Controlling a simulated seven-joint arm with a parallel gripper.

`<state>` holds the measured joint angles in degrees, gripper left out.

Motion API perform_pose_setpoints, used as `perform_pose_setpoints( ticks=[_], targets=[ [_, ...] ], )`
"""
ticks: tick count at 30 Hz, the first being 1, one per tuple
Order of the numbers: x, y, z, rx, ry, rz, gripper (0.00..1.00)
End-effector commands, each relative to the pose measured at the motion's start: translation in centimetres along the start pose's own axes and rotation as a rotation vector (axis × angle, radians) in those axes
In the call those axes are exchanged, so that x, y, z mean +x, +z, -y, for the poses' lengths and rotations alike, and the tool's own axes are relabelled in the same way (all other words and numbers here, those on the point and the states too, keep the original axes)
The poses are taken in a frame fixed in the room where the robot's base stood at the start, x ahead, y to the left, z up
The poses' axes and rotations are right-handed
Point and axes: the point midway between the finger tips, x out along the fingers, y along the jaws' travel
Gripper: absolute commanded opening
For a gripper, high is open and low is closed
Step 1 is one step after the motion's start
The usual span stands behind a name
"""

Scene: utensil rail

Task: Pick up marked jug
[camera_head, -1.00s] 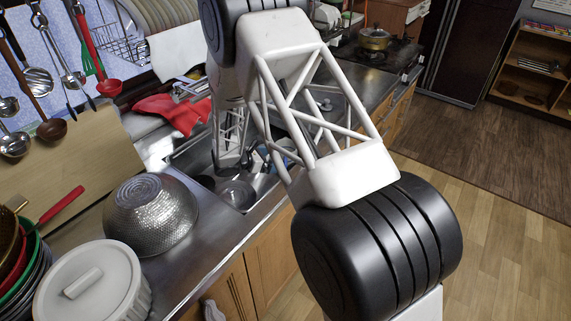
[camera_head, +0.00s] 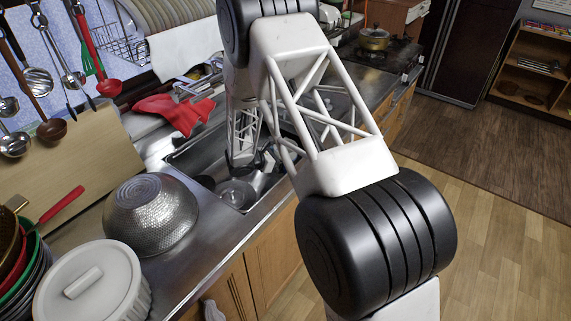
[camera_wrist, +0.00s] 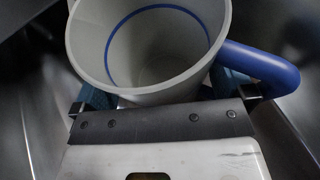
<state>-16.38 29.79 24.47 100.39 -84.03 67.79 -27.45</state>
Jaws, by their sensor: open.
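The jug (camera_wrist: 88,45) is pale grey with a blue ring inside and a thick blue handle on its right. In the wrist view it fills the upper middle, its mouth facing the camera. My gripper (camera_wrist: 163,97) is open, with a bluish finger showing at each side of the jug's near wall. The fingertips are partly hidden by the jug, so I cannot tell whether they touch it. In the head view my gripper (camera_head: 243,158) is low in the sink, and I cannot make out the jug there.
The metal sink (camera_head: 205,170) has walls close around the gripper. A metal pot (camera_head: 236,193) lies in it. A hammered bowl (camera_head: 150,215) and a lidded white pot (camera_head: 92,288) stand on the counter at left. A red cloth (camera_head: 176,113) lies behind the sink.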

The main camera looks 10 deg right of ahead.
Motion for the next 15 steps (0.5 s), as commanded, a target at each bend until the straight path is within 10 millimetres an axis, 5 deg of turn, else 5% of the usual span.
perform_pose_setpoints(
  ticks=[10, 15],
  targets=[
    [-0.02, -0.01, 0.00, 0.000, 0.000, 0.000, 1.00],
    [-0.02, -0.01, 0.00, 0.000, 0.000, 0.000, 0.76]
  ],
)
